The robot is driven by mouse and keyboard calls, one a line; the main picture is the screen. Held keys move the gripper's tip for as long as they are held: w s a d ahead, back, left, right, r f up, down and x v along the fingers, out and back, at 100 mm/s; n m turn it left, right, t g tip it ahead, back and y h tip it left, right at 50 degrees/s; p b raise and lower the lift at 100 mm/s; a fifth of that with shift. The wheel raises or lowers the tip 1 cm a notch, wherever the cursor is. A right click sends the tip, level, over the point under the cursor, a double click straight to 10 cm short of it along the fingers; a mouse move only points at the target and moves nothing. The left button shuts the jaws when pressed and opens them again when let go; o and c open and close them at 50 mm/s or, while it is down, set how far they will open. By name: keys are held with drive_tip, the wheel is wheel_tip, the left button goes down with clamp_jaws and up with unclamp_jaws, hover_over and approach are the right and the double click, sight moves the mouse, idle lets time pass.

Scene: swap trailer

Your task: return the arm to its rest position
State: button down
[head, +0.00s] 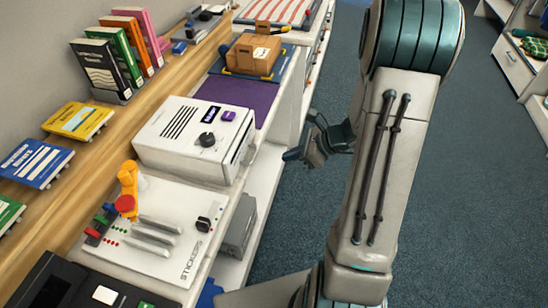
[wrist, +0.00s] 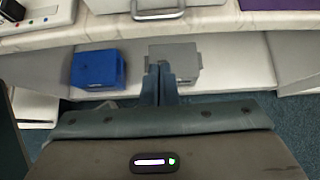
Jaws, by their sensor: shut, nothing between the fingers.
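My gripper (head: 303,152) is in the middle of the head view, beside the front edge of the counter and level with the white box with a black knob (head: 196,138). My arm stands bent over the carpet on the right of the head view. In the wrist view my gripper (wrist: 159,70) points at the lower shelf under the counter. Its two fingers are together with nothing between them. The fingertips overlap a grey box (wrist: 184,62) on that shelf in the picture, and I cannot tell the gap.
A white panel with sliders (head: 160,235) and an orange figure stands on the counter. A brown box (head: 253,55) sits farther back. A blue bin (wrist: 97,69) is on the lower shelf (wrist: 235,65). The carpeted aisle (head: 480,200) is clear.

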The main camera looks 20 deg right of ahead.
drive_tip(key=shift+v, duration=2.6)
